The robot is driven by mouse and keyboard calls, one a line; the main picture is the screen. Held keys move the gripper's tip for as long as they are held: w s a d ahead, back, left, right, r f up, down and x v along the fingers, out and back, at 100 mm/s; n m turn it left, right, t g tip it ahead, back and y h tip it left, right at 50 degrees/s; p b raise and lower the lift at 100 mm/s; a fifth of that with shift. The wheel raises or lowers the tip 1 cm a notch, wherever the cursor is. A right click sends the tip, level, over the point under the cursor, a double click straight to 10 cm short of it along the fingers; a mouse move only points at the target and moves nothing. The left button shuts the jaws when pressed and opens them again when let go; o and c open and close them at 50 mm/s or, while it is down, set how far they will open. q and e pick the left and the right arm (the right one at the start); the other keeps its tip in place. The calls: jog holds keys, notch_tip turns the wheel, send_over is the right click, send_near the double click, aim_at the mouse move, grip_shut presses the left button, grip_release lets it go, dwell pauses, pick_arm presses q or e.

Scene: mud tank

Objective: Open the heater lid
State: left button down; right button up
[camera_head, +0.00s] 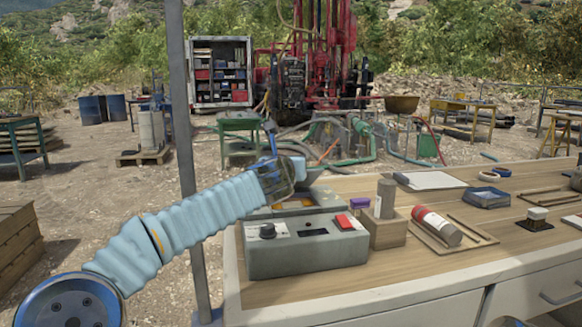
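The heater (305,252) is a grey box at the near left corner of the workbench, with a black knob, a small dark display and a red switch on its front. An orange-edged recess shows on its top toward the back, partly behind my arm. My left arm reaches in from the left. Its gripper (278,178) is over the back of the heater, beside a pale grey piece (308,172) that may be the lid. The fingers are hard to make out, and I cannot tell whether they touch that piece. My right gripper is out of view.
Right of the heater stand a wooden block (388,232) with a grey cylinder (385,198), a purple-capped jar (359,203), and a red-and-white bottle (437,226) lying in a wooden holder. A blue tray (486,198) is farther right. A grey pole (188,150) rises left of the bench.

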pick_arm(q)
jog(key=shift+w+a+r, duration=0.1)
jog(key=shift+a+r, duration=0.05)
jog(key=shift+r, duration=0.3)
jog(key=c, duration=0.9)
grip_release()
jog(key=shift+c, duration=0.2)
jog(key=shift+o, duration=0.7)
jog(key=shift+f, duration=0.1)
jog(key=shift+s, duration=0.35)
jog(key=s+a+r+b, duration=0.1)
jog(key=s+b, duration=0.2)
jog(key=s, duration=1)
jog(key=shift+r, duration=0.25)
